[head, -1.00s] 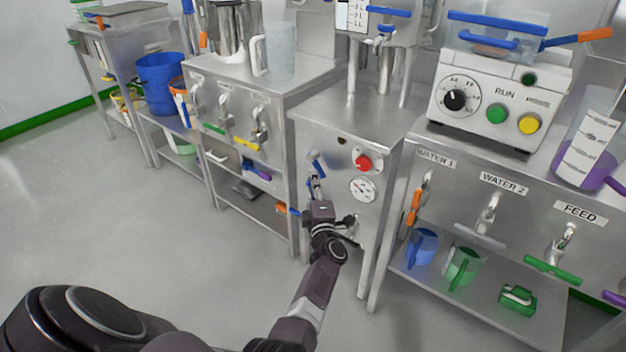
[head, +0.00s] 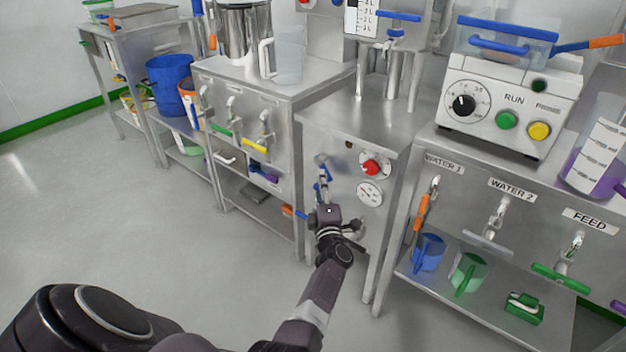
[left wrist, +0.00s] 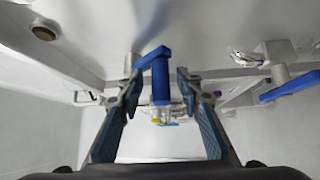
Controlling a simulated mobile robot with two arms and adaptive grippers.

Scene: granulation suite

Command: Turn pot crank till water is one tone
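The crank with a blue handle (head: 321,160) is on the front of the steel cabinet (head: 345,135) below the raised steel vessel (head: 400,30). My left gripper (head: 323,190) is at this crank. In the left wrist view, the upright blue grip (left wrist: 160,82) stands between the two fingers of my left gripper (left wrist: 160,95). The fingers are apart, with a visible gap on each side of the grip. The vessel's top is cut off in the head view, and I cannot see water or its colour in it. My right gripper is not in view.
A red knob (head: 371,167) and a round gauge (head: 369,194) are right of the crank. The WATER and FEED tap bench (head: 470,165) stands close on the right, with mugs (head: 429,252) below. Another tap bench (head: 270,95) is on the left. The floor (head: 130,225) at left is clear.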

